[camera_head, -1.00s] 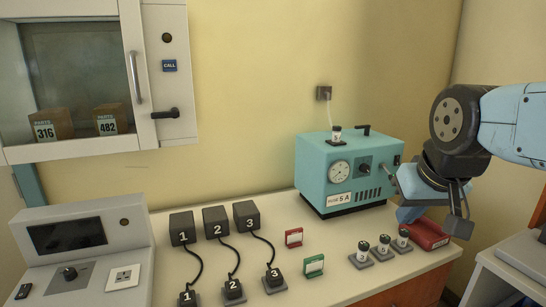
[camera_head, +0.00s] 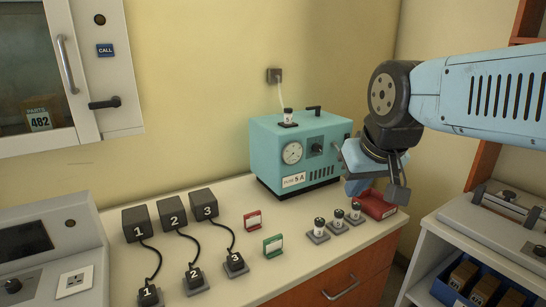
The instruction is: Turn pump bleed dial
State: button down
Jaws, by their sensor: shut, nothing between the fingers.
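The teal pump (camera_head: 275,152) stands at the back of the counter, with a white gauge (camera_head: 292,153) on its front. A small black dial (camera_head: 316,148) is right of the gauge; I take it for the bleed dial. Its pointer setting is too small to read. My gripper (camera_head: 338,151) is at the pump's right front, just right of the dial, shut and empty. A thin grey tip shows beside the dial; I cannot tell whether it touches the pump.
Several black-capped vials (camera_head: 338,220) and a red case (camera_head: 376,205) are on the counter below my gripper. Red (camera_head: 253,220) and green (camera_head: 273,245) card holders stand to the left, then numbered black boxes (camera_head: 174,212) with cables. A shelf unit (camera_head: 440,237) is at right.

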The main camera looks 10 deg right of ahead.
aim_at(316, 148)
jog(key=k, duration=1)
jog(key=z, duration=1.05)
jog(key=i, duration=0.9)
jog(key=u, duration=0.6)
